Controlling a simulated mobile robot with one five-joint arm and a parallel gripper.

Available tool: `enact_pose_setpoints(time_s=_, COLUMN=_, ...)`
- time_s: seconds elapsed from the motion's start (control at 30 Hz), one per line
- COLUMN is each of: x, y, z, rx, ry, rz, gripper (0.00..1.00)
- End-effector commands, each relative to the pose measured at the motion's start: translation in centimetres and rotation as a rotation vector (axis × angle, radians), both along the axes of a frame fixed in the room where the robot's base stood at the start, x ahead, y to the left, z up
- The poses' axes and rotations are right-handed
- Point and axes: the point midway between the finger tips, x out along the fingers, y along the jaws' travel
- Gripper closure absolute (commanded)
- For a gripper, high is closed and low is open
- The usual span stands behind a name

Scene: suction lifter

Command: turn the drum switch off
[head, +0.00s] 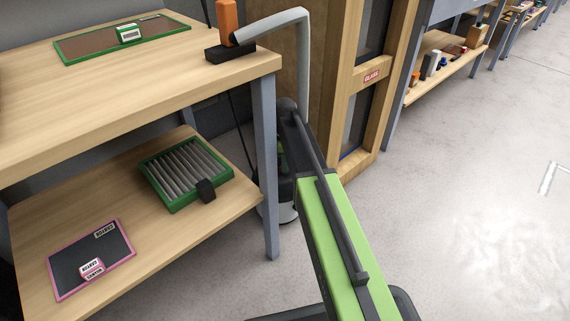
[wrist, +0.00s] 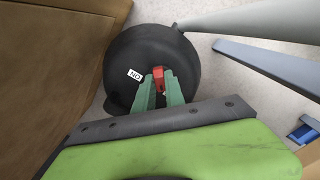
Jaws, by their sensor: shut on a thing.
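The drum's round black top (wrist: 125,55) fills the upper middle of the wrist view. A red switch (wrist: 158,73) sits on it, with a white label (wrist: 135,75) reading ON, upside down, to its left. My gripper (wrist: 160,84) has its green fingers shut on the red switch. In the head view the drum (head: 289,214) stands on the floor beside the shelf leg, largely hidden behind my arm. The lower part of the switch is covered by my fingers, so its exact setting is hard to tell.
A grey hose (head: 304,60) rises beside the wooden shelf (head: 130,75), near an orange-handled black tool (head: 228,35) at its corner. A grey shelf leg (head: 266,170) stands close left of the drum. A wooden rack marked GLASS (head: 371,77) is behind. Open floor lies right.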

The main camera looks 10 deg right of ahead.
Motion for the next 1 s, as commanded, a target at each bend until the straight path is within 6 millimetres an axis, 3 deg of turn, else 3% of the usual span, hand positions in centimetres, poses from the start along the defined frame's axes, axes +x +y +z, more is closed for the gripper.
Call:
enact_pose_setpoints(time_s=0.03, x=0.1, y=0.0, z=0.0, rx=0.001, ry=-0.001, rz=0.001, gripper=1.0)
enact_pose_setpoints(time_s=0.07, x=0.1, y=0.0, z=0.0, rx=0.0, ry=-0.002, rz=0.001, gripper=0.84)
enact_pose_setpoints(time_s=0.1, x=0.1, y=0.0, z=0.0, rx=0.0, ry=-0.002, rz=0.001, gripper=0.79)
enact_pose_setpoints(time_s=0.23, x=0.0, y=0.0, z=0.0, rx=0.0, ry=-0.001, rz=0.001, gripper=0.64)
enact_pose_setpoints(time_s=0.67, x=0.0, y=0.0, z=0.9, rx=0.0, ry=0.0, rz=0.0, gripper=0.64)
enact_pose_setpoints(time_s=1.0, x=0.0, y=0.0, z=7.4, rx=0.0, ry=-0.001, rz=0.0, gripper=0.64)
